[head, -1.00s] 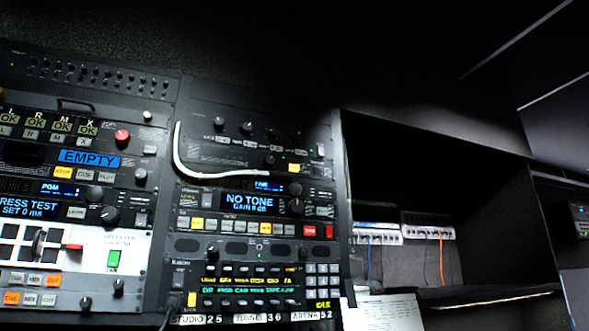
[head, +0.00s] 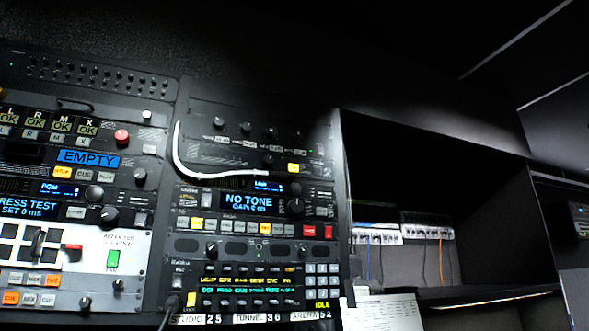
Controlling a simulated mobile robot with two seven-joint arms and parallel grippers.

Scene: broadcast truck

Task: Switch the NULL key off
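A key marked NULL cannot be read in the head view. The right rack holds a unit with a blue display (head: 249,203) reading NO TONE. Below the display is a row of small keys with a lit yellow key (head: 197,224) near its left end, another lit yellow key (head: 265,228), and a lit red key (head: 309,231) at the right. A further lit yellow key (head: 293,168) is on the panel above. The key labels are too small to tell which is NULL. Neither of my grippers is in view.
A white curved cable (head: 180,160) hangs across the right rack's upper left. The left rack has a display (head: 89,158) reading EMPTY and a green switch (head: 113,259). An open dark bay with patch panels (head: 428,232) and a paper sheet (head: 384,314) lies to the right.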

